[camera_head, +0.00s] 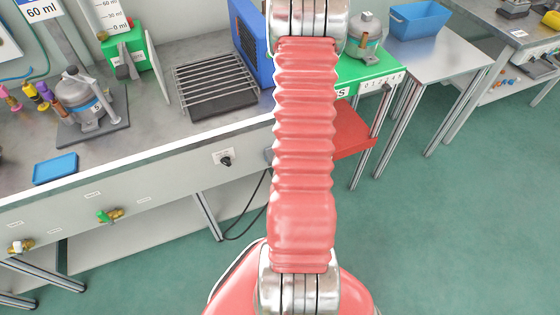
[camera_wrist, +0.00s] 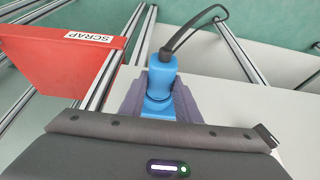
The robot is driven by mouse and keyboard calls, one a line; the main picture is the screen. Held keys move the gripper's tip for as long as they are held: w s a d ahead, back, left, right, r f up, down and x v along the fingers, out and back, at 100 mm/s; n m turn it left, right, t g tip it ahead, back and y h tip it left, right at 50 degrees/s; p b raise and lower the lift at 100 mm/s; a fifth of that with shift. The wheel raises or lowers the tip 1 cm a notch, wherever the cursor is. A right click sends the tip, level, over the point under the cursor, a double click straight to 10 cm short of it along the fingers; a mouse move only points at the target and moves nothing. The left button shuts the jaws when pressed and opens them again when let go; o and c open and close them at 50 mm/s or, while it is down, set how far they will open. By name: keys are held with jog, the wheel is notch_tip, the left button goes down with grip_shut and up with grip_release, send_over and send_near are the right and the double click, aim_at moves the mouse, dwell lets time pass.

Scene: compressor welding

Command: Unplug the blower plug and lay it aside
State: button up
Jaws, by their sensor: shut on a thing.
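The blower plug (camera_wrist: 162,74) is blue with a black cable, seen in the wrist view. My gripper (camera_wrist: 158,101) is shut on it, with the grey fingers on both sides of its body. The cable loops up and away from the plug. In the head view my red arm hides the plug and most of the gripper. A white socket plate (camera_head: 224,156) with a dark round part sits on the bench's front panel, left of my arm. Whether the plug touches any socket cannot be told.
A red SCRAP bin (camera_wrist: 62,62) is beside the gripper; it also shows right of my arm (camera_head: 352,132). The bench top holds a wire rack (camera_head: 215,83), a compressor (camera_head: 88,100) and a blue tray (camera_head: 55,168). Green floor (camera_head: 450,220) is free at right.

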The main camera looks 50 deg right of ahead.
grip_shut()
jog(key=shift+s+a, duration=0.15)
jog(key=shift+s, duration=0.1)
jog(key=shift+s+a, duration=0.4)
jog(key=shift+s, duration=0.25)
jog(key=shift+s+a, duration=0.35)
jog(key=shift+s, duration=0.3)
jog(key=shift+s+a, duration=0.4)
jog(key=shift+s, duration=0.25)
